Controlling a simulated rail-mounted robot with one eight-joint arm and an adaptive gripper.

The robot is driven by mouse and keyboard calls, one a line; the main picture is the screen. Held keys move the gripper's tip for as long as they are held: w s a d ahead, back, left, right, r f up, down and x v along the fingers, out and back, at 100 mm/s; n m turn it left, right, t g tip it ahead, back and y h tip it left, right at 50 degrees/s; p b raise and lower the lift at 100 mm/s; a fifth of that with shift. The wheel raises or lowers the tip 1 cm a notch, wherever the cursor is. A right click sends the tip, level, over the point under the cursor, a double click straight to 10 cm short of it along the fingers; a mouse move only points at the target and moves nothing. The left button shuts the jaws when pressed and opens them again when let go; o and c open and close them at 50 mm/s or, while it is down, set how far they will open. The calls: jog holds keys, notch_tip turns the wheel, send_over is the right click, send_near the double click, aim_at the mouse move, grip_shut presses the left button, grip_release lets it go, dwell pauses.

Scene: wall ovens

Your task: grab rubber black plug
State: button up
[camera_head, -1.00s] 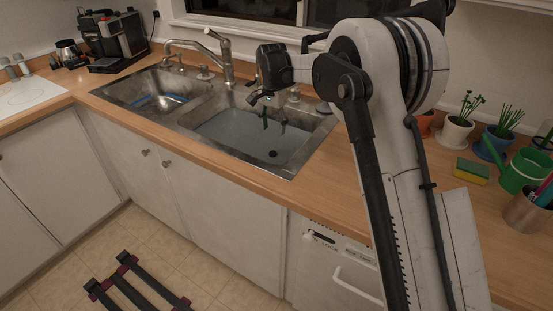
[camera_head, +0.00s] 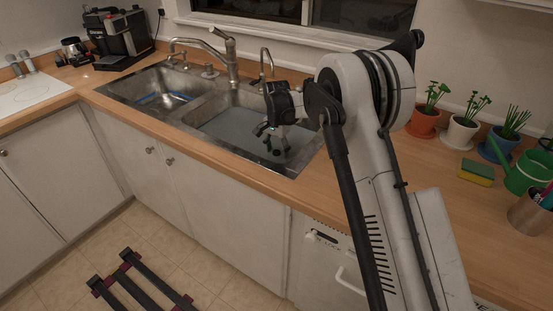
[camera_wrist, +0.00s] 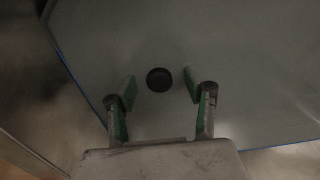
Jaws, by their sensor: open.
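The black rubber plug (camera_wrist: 159,79) is a small dark disc at the bottom of the right sink basin (camera_head: 215,122), seen from above in the wrist view. My gripper (camera_wrist: 158,88) is open, with one green-sided finger on each side of the plug in that view. There is bare grey basin floor between each finger and the plug, and how far above it the fingertips are is hard to tell. In the head view my gripper (camera_head: 272,142) points down into the right basin, and its fingers partly obscure the plug area.
The basin appears to hold water, with a blue line along its edge in the wrist view. The faucet (camera_head: 225,55) and a small tap (camera_head: 264,62) stand behind the basins. The left basin (camera_head: 160,88) is beside it. Potted plants (camera_head: 463,130) and a sponge (camera_head: 477,172) are at right.

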aim_at(277, 151)
jog(key=shift+f, duration=0.4)
grip_shut()
jog(key=shift+r, duration=0.15)
notch_tip(277, 151, up, 10)
jog(key=shift+f, duration=0.1)
dwell(0.3)
